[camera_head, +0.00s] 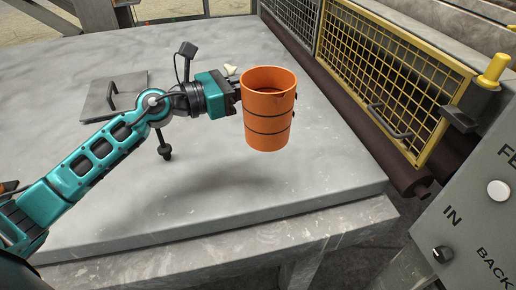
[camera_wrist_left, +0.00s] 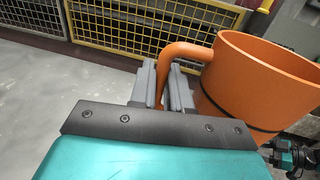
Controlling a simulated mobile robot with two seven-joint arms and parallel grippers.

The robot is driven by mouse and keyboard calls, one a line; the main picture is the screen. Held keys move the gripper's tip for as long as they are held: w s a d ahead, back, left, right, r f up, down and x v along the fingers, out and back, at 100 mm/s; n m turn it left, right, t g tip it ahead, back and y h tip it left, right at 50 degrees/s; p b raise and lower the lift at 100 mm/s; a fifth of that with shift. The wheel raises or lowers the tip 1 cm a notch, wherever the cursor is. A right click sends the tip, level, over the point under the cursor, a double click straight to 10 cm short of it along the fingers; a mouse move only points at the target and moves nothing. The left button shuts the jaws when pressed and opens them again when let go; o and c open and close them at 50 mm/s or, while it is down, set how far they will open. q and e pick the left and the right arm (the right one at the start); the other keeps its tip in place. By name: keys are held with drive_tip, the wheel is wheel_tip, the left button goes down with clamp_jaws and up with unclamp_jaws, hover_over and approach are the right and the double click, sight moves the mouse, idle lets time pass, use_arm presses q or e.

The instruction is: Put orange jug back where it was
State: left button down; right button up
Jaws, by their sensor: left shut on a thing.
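The orange jug (camera_head: 268,122) is upright, with dark bands around its body, and appears held above the grey tabletop (camera_head: 300,185). My left gripper (camera_head: 238,92) is at its left side. In the left wrist view my left gripper (camera_wrist_left: 166,85) is shut on the jug's curved handle, and the jug (camera_wrist_left: 258,80) fills the right side. The inside of the jug shows only in part. My right gripper is not in the head view.
A flat grey plate with a handle (camera_head: 112,95) lies at the back left of the table. A yellow mesh guard (camera_head: 385,75) and dark rollers (camera_head: 375,140) run along the right. A control panel (camera_head: 470,215) stands at the front right. The table's front is clear.

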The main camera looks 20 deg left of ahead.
use_arm(q)
wheel_tip(320, 180, down, 13)
drive_tip(key=b, duration=0.3)
drive_tip(key=shift+f, duration=0.35)
drive_tip(key=shift+f+b, duration=0.15)
drive_tip(key=shift+b, duration=0.2)
drive_tip(key=c, duration=1.1)
unclamp_jaws()
drive_tip(key=shift+r, duration=0.2)
